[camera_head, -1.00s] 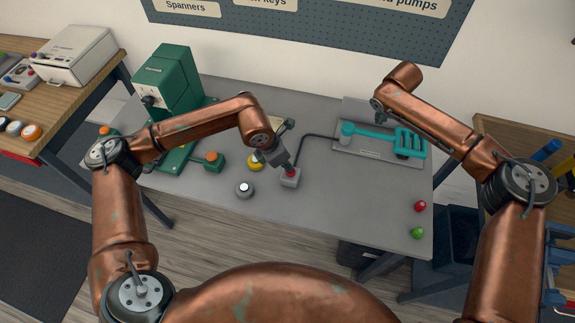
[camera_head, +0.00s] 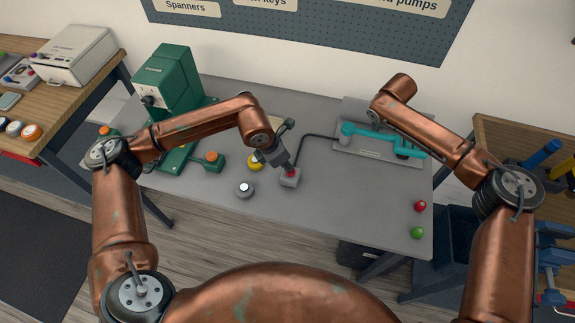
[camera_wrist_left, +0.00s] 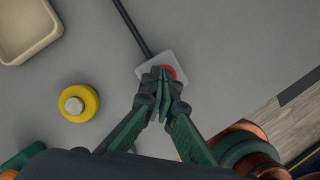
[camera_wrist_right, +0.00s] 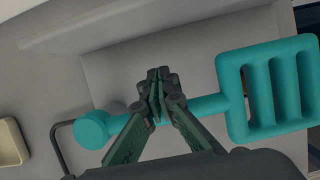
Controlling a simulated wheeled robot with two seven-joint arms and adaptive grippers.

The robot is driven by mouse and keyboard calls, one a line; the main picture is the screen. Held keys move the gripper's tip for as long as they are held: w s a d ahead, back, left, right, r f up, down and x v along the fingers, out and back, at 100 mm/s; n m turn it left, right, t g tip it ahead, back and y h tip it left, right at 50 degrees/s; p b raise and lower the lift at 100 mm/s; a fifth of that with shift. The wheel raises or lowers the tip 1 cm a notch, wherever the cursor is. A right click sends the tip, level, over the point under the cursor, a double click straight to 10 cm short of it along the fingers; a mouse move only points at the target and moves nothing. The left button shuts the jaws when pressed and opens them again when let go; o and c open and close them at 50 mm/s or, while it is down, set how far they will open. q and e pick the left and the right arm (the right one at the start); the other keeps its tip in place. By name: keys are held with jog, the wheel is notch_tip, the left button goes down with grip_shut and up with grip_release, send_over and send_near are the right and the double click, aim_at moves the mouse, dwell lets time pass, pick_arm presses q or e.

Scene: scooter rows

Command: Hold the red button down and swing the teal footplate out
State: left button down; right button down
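The red button (camera_head: 291,173) sits on a small grey box (camera_head: 289,181) joined to a dark cable. My left gripper (camera_wrist_left: 165,76) is shut, its tips at the red button (camera_wrist_left: 171,70) and covering part of it; how far the button is pressed cannot be told. The teal footplate (camera_wrist_right: 234,100), a slotted frame on a teal bar (camera_wrist_right: 205,106) with a round pivot (camera_wrist_right: 91,129), lies over a grey plate. In the head view the footplate (camera_head: 420,155) is partly behind my right arm. My right gripper (camera_wrist_right: 158,78) is shut, over the bar between pivot and frame; contact is unclear.
A yellow button (camera_head: 255,163) and a grey button (camera_head: 244,189) stand left of the box. A green machine (camera_head: 168,80) stands at the left back. Red (camera_head: 420,206) and green (camera_head: 417,232) knobs lie at the right front. The table's front middle is clear.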

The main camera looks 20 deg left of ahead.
jog(key=shift+s, duration=0.1)
jog(key=shift+s, duration=3.05)
jog(key=shift+w+r, duration=0.25)
jog(key=shift+r, duration=0.9)
jog(key=shift+w+r, duration=0.3)
jog(key=shift+r, duration=0.85)
jog(key=shift+w+r, duration=0.25)
jog(key=shift+r, duration=0.9)
